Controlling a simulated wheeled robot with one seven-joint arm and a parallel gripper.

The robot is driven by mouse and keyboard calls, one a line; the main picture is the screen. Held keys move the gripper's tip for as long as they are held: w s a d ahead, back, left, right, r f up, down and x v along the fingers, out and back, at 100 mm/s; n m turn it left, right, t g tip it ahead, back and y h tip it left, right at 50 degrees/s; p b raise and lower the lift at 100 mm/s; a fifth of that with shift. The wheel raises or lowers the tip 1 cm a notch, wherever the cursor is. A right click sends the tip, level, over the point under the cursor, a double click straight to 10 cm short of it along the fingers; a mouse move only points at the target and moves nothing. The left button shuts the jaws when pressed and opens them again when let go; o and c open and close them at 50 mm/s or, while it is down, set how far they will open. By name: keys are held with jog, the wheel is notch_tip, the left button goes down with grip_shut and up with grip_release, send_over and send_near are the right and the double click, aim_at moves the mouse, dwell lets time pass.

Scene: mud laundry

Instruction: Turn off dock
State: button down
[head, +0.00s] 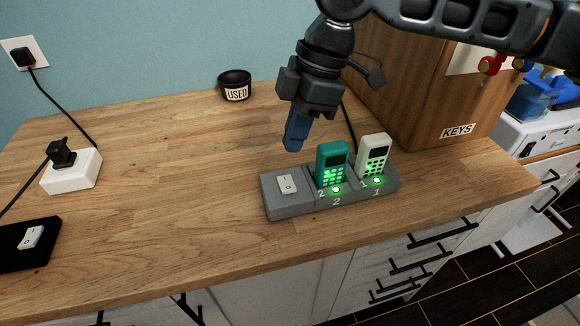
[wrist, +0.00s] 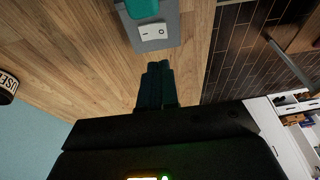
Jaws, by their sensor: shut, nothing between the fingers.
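The grey dock (head: 307,200) stands on the wooden counter and holds a teal handset (head: 332,163) and a white handset (head: 372,155). A green light glows in front of each handset. A white rocker switch (head: 287,184) sits at the dock's left end; it also shows in the wrist view (wrist: 154,32), marked I and O. I cannot tell its position surely. My gripper (head: 293,146) is shut and empty, above and a little behind the switch, apart from it. Its closed fingers show in the wrist view (wrist: 157,72), pointing toward the dock.
A wooden KEYS cabinet (head: 425,85) stands behind the dock at right. A black USED bowl (head: 235,84) is at the back. A white socket box (head: 72,171) and a black panel with a white switch (head: 32,237) lie at left. The counter (head: 170,200) between is clear.

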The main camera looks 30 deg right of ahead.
aim_at(286, 188)
jog(key=x, duration=0.4)
jog(key=d+p+x, duration=0.1)
jog(key=x, duration=0.2)
jog(key=shift+s+a+f, duration=0.1)
jog(key=shift+s+f, duration=0.1)
jog(key=shift+s, duration=0.2)
jog(key=shift+f, duration=0.2)
jog(key=shift+s+a+f+b, duration=0.1)
jog(key=shift+s+f+b, duration=0.05)
jog(key=shift+f+b, duration=0.3)
jog(key=shift+r+t, duration=0.1)
jog(key=shift+t, duration=0.3)
jog(key=shift+w+d+r, duration=0.2)
jog(key=shift+w+d, duration=0.1)
jog(key=shift+w, duration=0.45)
